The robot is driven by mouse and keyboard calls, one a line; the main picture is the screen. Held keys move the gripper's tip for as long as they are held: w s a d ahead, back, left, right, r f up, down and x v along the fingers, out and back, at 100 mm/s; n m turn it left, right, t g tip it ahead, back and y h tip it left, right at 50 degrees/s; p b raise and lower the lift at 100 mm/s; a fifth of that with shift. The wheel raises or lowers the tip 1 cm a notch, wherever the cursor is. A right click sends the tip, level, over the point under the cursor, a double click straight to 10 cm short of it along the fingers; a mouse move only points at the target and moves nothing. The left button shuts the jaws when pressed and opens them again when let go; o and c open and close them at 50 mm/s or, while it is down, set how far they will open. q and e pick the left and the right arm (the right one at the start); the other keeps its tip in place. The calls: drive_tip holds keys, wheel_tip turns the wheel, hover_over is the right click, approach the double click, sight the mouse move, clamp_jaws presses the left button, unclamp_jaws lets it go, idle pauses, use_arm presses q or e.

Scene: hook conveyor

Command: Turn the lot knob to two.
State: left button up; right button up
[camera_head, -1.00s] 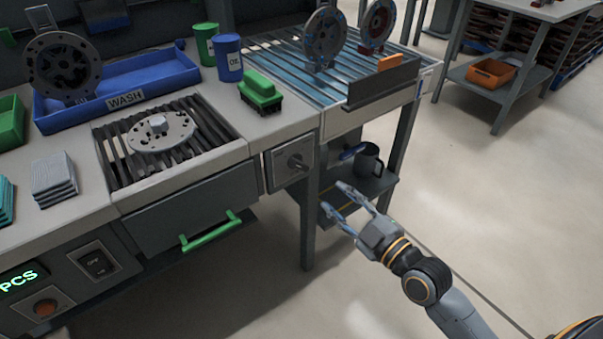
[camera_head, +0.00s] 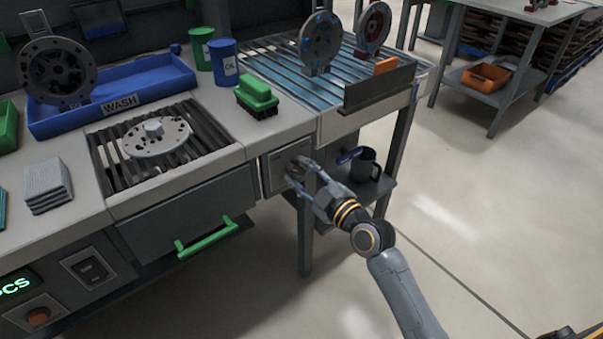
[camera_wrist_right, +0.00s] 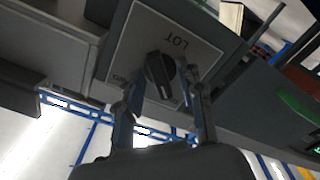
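The lot knob (camera_wrist_right: 160,72) is a dark round knob with a raised grip bar, on a grey plate (camera_wrist_right: 126,62) marked LOT, which appears upside down in the right wrist view. The plate (camera_head: 273,175) is on the front of the bench in the head view, where my gripper largely hides the knob. My right gripper (camera_head: 298,172) reaches it from the right. In the right wrist view its fingers (camera_wrist_right: 164,88) are spread, one on each side of the knob. I cannot tell whether they touch it. Which number the knob points to is unreadable. My left gripper is not in view.
A drawer with a green handle (camera_head: 208,240) is left of the plate. A bench leg (camera_head: 306,235) stands close to my right gripper. A shelf with a dark mug (camera_head: 365,164) is just behind it. The floor at right is clear.

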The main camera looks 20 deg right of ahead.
clamp_jaws()
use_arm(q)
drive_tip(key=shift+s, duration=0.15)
